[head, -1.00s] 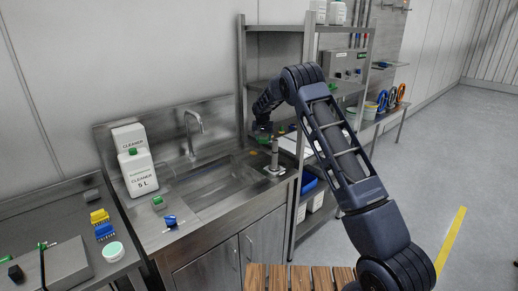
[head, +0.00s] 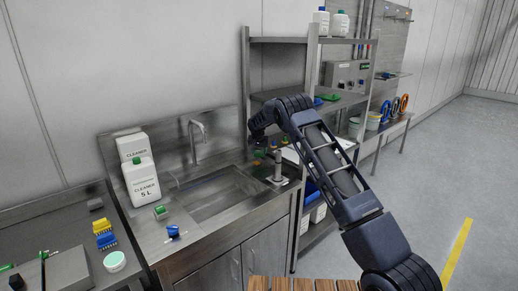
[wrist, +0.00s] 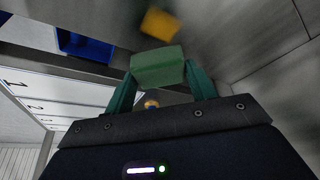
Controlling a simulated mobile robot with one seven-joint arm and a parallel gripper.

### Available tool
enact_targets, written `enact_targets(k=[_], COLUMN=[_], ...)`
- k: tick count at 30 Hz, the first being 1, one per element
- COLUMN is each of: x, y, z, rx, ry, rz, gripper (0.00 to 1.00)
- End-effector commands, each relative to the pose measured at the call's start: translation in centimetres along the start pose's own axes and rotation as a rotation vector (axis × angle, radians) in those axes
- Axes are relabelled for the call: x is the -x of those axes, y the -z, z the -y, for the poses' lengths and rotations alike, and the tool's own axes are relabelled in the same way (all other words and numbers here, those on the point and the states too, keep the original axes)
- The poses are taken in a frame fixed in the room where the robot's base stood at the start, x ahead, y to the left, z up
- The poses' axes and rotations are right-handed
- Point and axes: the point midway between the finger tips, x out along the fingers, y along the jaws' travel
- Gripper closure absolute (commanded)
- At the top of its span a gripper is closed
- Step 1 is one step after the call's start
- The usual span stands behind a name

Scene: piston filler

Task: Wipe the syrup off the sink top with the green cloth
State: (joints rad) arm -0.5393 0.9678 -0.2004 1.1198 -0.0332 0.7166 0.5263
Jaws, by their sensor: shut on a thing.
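My gripper (head: 261,140) is over the back right of the sink top (head: 220,220). In the wrist view its teal fingers (wrist: 158,82) are shut on the folded green cloth (wrist: 158,67). In the head view the cloth is small and mostly hidden by my arm. An amber patch that looks like the syrup (wrist: 160,23) lies on the metal just beyond the cloth in the wrist view. I cannot tell whether the cloth touches the surface.
An upright metal cylinder (head: 278,165) stands close to the right of the patch. The tap (head: 197,142) and basin (head: 215,198) are to the left. White cleaner containers (head: 141,182), a green-topped block (head: 160,212) and a blue item (head: 173,232) stand further left. Shelving (head: 310,160) rises on the right.

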Motion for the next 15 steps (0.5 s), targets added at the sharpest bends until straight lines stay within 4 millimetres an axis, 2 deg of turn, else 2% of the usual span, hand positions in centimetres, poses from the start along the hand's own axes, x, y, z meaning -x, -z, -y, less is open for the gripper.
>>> enact_targets(k=[8, 11, 12, 15], x=[-2.4, -3.9, -3.5, -3.6], y=[-1.0, -1.6, -1.8, -2.6], z=[0.0, 0.0, 0.4, 1.0], rx=[0.0, 0.0, 0.001, 0.001], ry=[0.0, -0.002, 0.001, -0.001], rz=[0.0, 0.003, 0.0, 0.002], gripper=[0.66, 0.66, 0.69, 0.69])
